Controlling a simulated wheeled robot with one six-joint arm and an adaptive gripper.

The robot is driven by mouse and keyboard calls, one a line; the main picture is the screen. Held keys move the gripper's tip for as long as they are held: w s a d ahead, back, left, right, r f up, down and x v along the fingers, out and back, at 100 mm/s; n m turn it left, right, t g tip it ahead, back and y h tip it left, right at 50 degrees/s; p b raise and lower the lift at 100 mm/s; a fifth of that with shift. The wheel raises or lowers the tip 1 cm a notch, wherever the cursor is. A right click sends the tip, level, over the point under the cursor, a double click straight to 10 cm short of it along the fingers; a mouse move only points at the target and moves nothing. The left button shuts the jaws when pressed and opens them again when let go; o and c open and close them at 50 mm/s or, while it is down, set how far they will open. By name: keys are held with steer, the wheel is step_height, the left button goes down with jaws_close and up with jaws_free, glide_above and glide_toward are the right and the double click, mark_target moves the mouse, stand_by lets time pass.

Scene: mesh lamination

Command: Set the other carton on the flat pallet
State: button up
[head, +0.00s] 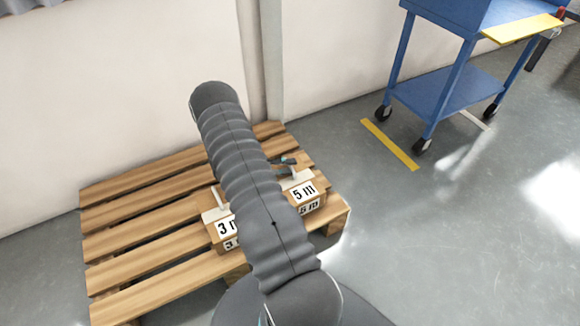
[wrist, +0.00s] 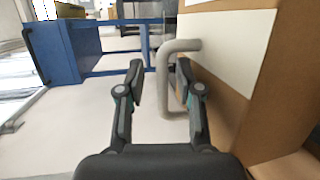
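The flat wooden pallet (head: 140,238) lies on the floor by the wall. A carton labelled 5 m (head: 305,192) rests on its right part. A carton labelled 3 m (head: 222,232) sits to its left, partly hidden behind my arm. Each has a pale handle on top. My gripper (head: 287,163) shows only in part, at the 5 m carton's handle. In the wrist view my gripper (wrist: 160,88) is open, with a grey handle (wrist: 166,95) between its fingers, clear of the left one and close to the right one. The brown carton (wrist: 270,110) fills the right side.
A blue wheeled cart (head: 445,85) stands at the upper right, with a yellow floor stripe (head: 390,144) beside it. A white wall (head: 120,90) and a vertical post are behind the pallet. The floor to the right is clear. The pallet's left slats are bare.

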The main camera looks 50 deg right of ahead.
steer(key=v, duration=1)
steer(key=a+r+t+y, duration=0.1)
steer(key=a+r+y, duration=0.45)
steer(key=r, duration=0.95)
steer(key=s+a+r+n+t+y, duration=0.5)
steer(key=s+a+r+t+y, duration=0.3)
steer(key=s+a+r+t, duration=0.5)
steer(key=s+a+r, duration=0.7)
steer(key=a+r, duration=0.2)
steer(key=a, duration=0.1)
steer(key=shift+s+n+b, duration=0.2)
steer(key=shift+n+b, duration=0.1)
steer(key=shift+b, duration=0.05)
